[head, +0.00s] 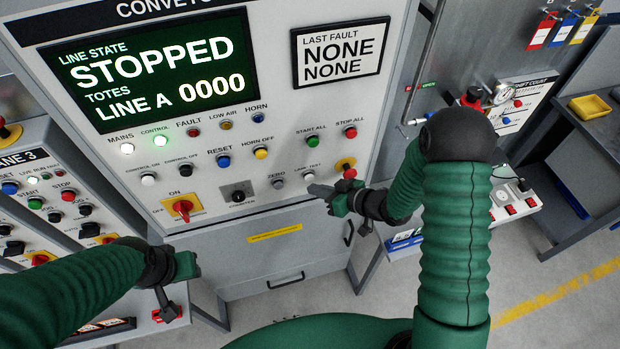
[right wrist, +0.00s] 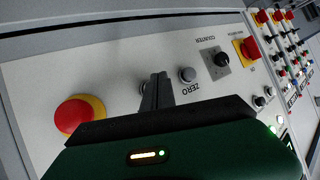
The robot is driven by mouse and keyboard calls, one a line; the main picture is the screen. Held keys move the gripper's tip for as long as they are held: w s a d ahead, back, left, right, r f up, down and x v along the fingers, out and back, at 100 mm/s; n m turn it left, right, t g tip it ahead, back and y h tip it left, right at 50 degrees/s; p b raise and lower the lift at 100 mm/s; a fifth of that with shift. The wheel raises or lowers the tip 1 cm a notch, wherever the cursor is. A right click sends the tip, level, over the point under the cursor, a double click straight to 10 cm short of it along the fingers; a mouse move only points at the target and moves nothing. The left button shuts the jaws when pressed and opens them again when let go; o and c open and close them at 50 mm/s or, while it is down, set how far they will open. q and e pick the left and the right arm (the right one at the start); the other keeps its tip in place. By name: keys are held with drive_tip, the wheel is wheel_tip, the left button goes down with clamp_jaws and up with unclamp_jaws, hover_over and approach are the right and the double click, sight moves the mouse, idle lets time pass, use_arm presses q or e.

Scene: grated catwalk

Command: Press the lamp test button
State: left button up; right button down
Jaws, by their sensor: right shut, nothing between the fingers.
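The lamp test button (head: 309,175) is a small pale button in the lower row of the console, between the zero button (head: 278,183) and the red emergency stop (head: 349,173). My right gripper (head: 312,189) is shut and empty, its tips just below the lamp test button. In the right wrist view the shut fingers (right wrist: 158,78) point at the panel, and the lamp test button (right wrist: 143,87) is partly hidden behind them. Whether they touch it I cannot tell. My left gripper (head: 192,265) is low at the left, apart from the console; its fingers are unclear.
The red emergency stop (right wrist: 74,115) on its yellow plate stands close beside the right fingers. The zero button (right wrist: 187,75) is on their other side. The counter switch (head: 238,194) is farther left. The display (head: 150,70) reads STOPPED. A side panel (head: 45,205) stands at left.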

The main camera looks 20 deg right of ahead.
idle(0.3)
drive_tip(key=shift+w, duration=0.35)
drive_tip(key=shift+w+r, duration=0.1)
drive_tip(key=shift+w, duration=0.75)
idle(0.8)
drive_tip(key=shift+s, duration=1.25)
drive_tip(key=shift+s, duration=0.1)
drive_tip(key=shift+s+d, duration=0.1)
drive_tip(key=shift+s, duration=2.3)
